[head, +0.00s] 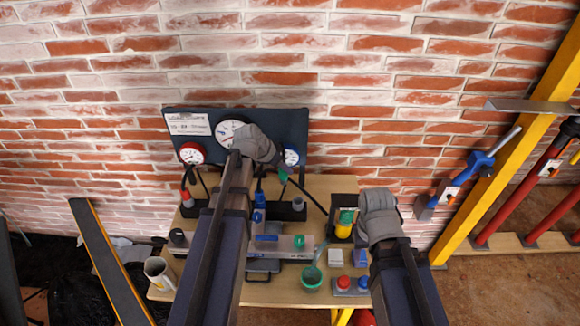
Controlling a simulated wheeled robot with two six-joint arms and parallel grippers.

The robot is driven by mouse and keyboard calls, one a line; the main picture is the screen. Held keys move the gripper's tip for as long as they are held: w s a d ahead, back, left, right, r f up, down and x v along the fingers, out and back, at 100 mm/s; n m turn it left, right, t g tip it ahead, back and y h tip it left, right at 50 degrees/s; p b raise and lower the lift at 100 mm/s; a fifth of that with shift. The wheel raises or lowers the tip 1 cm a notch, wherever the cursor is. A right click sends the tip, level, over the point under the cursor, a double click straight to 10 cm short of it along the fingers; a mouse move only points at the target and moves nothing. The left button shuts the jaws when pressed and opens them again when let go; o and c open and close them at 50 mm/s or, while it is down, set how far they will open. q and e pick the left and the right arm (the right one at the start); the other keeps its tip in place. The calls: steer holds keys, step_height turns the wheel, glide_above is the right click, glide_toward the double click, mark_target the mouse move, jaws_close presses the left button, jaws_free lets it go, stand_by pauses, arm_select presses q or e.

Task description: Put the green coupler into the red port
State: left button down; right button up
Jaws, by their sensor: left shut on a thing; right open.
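My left gripper (266,152) is in front of the dark gauge panel, below the middle gauge. It is shut on a small green piece at its lower right, which looks like the green coupler (283,175). A black hose runs from this piece down to the right. A red fitting (186,194), which may be the red port, stands below the left gauge with a dark hose above it. It is left of my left gripper and well apart from it. My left arm hides part of the bench.
The dark panel (289,123) carries a red gauge (192,153), a white gauge (229,132) and a blue gauge (291,157).

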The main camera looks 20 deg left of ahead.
arm_select(q)
steer(key=shift+s+a, duration=0.25)
steer(key=shift+a, duration=0.55)
steer(key=shift+s+a, duration=0.2)
steer(key=shift+a, duration=0.55)
steer(key=shift+s+a, duration=0.25)
steer(key=shift+a, duration=0.55)
steer(key=shift+a, duration=0.1)
steer(key=s+a, duration=0.2)
steer(key=a, duration=0.7)
steer(key=shift+s+a, duration=0.2)
steer(key=shift+s, duration=0.2)
steer(key=shift+a, duration=0.1)
steer(key=s+a, duration=0.2)
steer(key=a, duration=0.5)
steer(key=shift+a, duration=0.25)
step_height(320, 180, down, 7)
steer(key=b, duration=0.6)
steer(key=shift+r, duration=0.2)
steer(key=shift+s+f+b, duration=0.1)
steer(key=shift+f+b, duration=0.15)
steer(key=shift+b, duration=0.3)
